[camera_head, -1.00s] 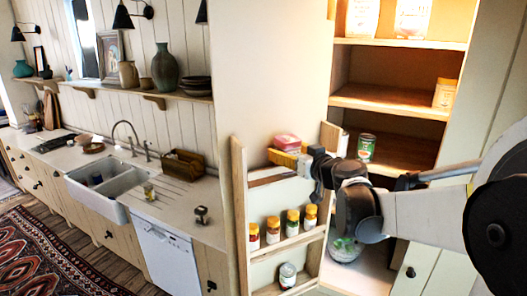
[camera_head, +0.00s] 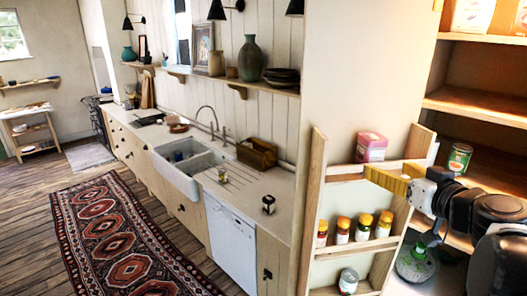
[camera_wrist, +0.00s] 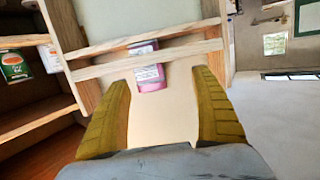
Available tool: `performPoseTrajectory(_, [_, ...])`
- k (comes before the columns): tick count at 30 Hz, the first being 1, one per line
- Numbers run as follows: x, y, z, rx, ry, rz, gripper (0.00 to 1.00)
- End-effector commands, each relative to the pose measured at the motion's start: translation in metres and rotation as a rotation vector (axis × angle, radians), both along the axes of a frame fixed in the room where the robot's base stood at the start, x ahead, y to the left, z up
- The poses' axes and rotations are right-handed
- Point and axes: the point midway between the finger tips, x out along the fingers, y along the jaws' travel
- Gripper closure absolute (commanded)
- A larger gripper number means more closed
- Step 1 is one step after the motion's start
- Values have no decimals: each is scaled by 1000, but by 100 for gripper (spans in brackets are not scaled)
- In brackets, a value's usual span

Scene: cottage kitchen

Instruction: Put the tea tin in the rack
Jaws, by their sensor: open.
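The pink tea tin (camera_head: 371,147) stands upright in the top compartment of the door rack (camera_head: 315,195), behind its wooden front rail. It also shows in the wrist view (camera_wrist: 150,72), partly covered by the rails. My gripper (camera_head: 383,180) has yellow fingers and is just below and in front of that rail in the head view. In the wrist view the fingers (camera_wrist: 161,78) are spread wide with nothing between them, and the tin lies beyond their tips, apart from them.
Several spice jars (camera_head: 342,231) stand in the rack's middle compartment, and a jar (camera_head: 348,281) below. A green can (camera_head: 459,158) stands on the cupboard shelf at right. The counter with sink (camera_head: 190,165) runs left; the floor with the rug (camera_head: 120,235) is open.

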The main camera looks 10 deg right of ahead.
Motion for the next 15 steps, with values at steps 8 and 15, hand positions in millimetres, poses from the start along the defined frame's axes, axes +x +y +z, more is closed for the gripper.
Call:
performPoseTrajectory(8, [-77, 156, -117, 49, 517, 151, 25])
performPoseTrajectory(15, [-144, 167, -170, -33, 746, -2, 25])
